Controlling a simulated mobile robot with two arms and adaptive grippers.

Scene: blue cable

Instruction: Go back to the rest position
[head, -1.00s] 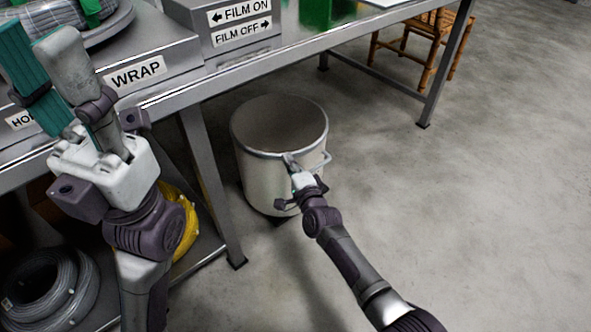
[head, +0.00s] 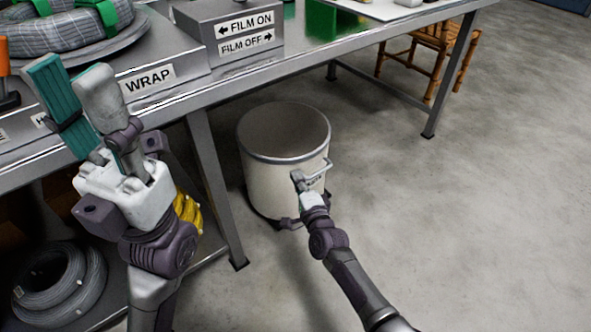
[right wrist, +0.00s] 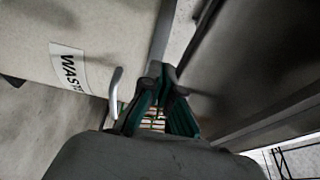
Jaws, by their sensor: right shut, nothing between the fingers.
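My left gripper (head: 77,82) is at the left of the head view, pointing up in front of the work table's edge. Its two teal-padded fingers stand apart with nothing between them. My right gripper (head: 298,178) is in front of the waste bin (head: 275,180), near the bin's side handle (head: 318,172). It is shut and empty. In the right wrist view, its teal fingers (right wrist: 158,98) are close beside the handle (right wrist: 115,95) and the bin's wall with its "WASTE" label (right wrist: 69,68). I cannot tell whether the gripper touches the bin.
The metal table (head: 240,77) with "WRAP" and "FILM ON/OFF" labels spans the back. Its leg (head: 215,190) stands between my arms. A grey cable coil (head: 58,285) lies on the lower shelf. A wooden chair (head: 430,55) is behind. The floor at the right is clear.

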